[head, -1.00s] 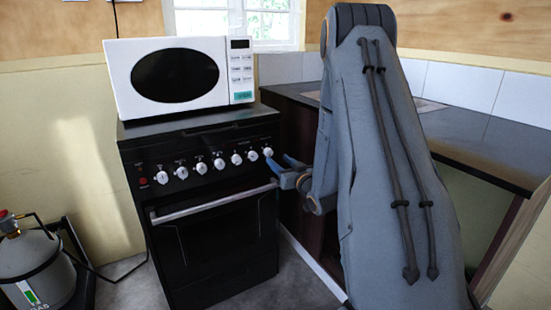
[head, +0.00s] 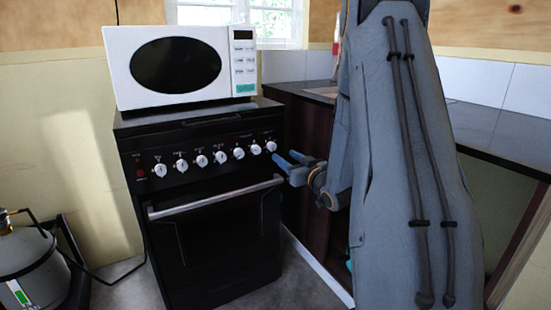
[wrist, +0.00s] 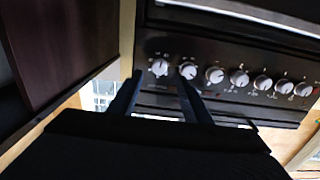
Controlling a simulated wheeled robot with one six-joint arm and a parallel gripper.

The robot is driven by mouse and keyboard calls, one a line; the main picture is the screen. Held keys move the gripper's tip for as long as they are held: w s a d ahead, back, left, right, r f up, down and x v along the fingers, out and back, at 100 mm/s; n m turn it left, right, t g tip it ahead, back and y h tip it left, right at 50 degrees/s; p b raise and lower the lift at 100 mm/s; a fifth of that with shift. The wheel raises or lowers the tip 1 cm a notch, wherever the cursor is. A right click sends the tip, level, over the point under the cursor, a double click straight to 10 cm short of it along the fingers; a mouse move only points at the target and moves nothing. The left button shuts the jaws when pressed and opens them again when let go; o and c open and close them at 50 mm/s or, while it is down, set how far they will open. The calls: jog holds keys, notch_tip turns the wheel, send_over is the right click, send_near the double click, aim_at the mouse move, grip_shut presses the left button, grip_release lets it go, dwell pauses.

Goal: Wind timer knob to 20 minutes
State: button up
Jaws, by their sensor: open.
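The black stove (head: 215,225) has a row of several white knobs along its front panel. I cannot read which knob is the timer. The rightmost knob (head: 271,146) is nearest to my gripper (head: 283,156), which is open and empty, just in front of and below that knob. In the wrist view the panel appears upside down, and this end knob (wrist: 160,67) shows between the fingertips of my gripper (wrist: 158,80). The right finger there overlaps the neighbouring knob (wrist: 188,70) closely. I cannot tell whether either finger touches a knob.
A white microwave (head: 180,65) stands on the stove. The oven handle (head: 215,197) runs below the knobs. A dark counter (head: 310,93) is at the right, with my arm in front of it. A gas cylinder (head: 28,265) stands at the lower left.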

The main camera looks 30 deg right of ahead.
aim_at(273, 148)
jog(key=w, duration=0.7)
jog(key=shift+w+a+b, duration=0.1)
jog(key=shift+w+b, duration=0.25)
jog(key=shift+b, duration=0.05)
jog(key=c, duration=1)
jog(key=shift+c, duration=0.2)
jog(key=o, duration=1)
jog(key=shift+o, duration=0.2)
jog(key=shift+s, duration=0.1)
